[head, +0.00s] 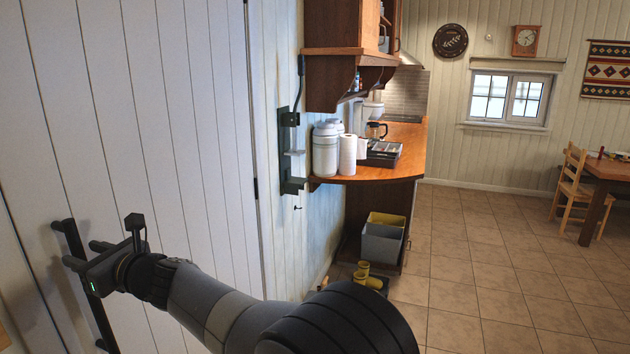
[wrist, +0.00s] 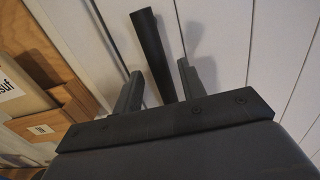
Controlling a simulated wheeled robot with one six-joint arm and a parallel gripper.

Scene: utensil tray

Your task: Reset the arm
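My gripper (head: 87,254) is at the black bar handle (head: 99,318) of the white plank door (head: 180,130), at the left of the head view. In the wrist view the two grey fingers of my gripper (wrist: 158,85) stand apart, with the handle bar (wrist: 150,45) showing between them. Gaps show between the bar and the fingers, so I see no grip on it. How deep the bar sits between the fingers is hard to tell. My arm reaches from the bottom middle to the left.
A wooden counter (head: 345,180) holds white canisters (head: 325,150), a paper roll (head: 347,155) and a utensil tray (head: 382,152). Bins (head: 382,242) and yellow boots (head: 358,281) stand below. A chair (head: 572,185) and table (head: 610,171) are at the right. The tiled floor (head: 480,270) between is clear.

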